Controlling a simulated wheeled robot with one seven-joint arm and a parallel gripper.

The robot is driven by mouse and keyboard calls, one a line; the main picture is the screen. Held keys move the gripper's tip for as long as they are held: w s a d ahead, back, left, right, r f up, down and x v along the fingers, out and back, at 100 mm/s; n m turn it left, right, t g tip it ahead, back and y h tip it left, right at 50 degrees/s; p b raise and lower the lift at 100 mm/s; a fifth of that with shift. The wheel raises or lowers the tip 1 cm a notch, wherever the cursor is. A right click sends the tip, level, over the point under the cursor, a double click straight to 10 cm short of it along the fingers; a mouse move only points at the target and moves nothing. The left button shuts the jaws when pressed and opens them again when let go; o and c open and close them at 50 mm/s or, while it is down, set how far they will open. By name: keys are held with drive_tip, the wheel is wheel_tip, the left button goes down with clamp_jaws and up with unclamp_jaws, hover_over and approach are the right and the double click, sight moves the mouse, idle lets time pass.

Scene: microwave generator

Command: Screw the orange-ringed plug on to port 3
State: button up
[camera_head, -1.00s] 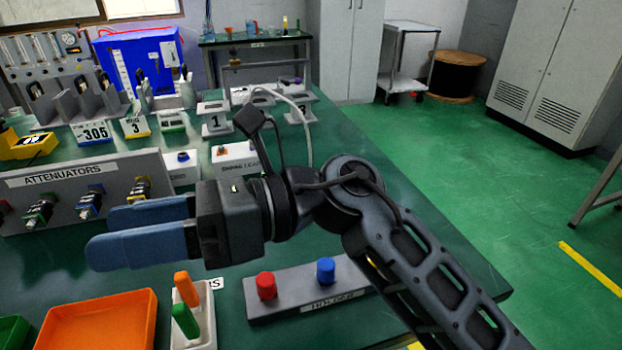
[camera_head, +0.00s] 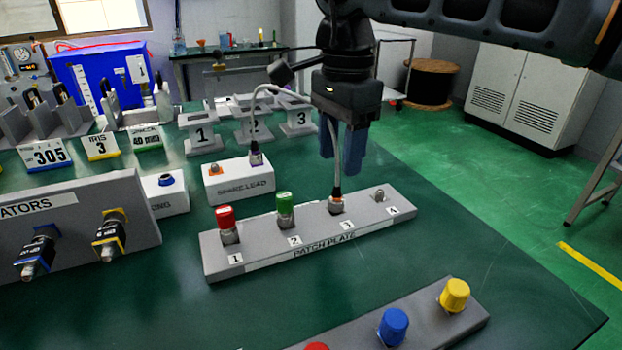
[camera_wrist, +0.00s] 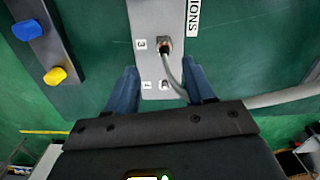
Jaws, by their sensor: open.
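The grey patch plate (camera_head: 262,257) has ports numbered 1 to 4. The plug with an orange ring (camera_head: 336,202) stands upright at port 3, its grey cable (camera_head: 335,150) rising beside my gripper. How far it is screwed on cannot be told. It also shows in the wrist view (camera_wrist: 164,47). My gripper (camera_head: 341,160) points down, open and empty, above the plate near ports 3 and 4. In the wrist view, its blue fingers (camera_wrist: 161,78) lie either side of the plate, around port 4 (camera_wrist: 164,85) in the picture. The cable passes by the right finger.
A red cap (camera_head: 226,222) is on port 1 and a green cap (camera_head: 285,207) on port 2. The SPARE LEAD box (camera_head: 240,182) stands behind, with the cable's other end. A holder (camera_head: 420,322) with blue and yellow caps is in front. The bench to the right is clear.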

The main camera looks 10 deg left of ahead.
sight(337, 186)
drive_tip(key=shift+w, duration=0.35)
drive_tip(key=shift+f, duration=0.35)
wheel_tip(337, 186, down, 7)
drive_tip(key=shift+a+r+b, duration=0.1)
drive_tip(key=shift+b, duration=0.45)
clamp_jaws()
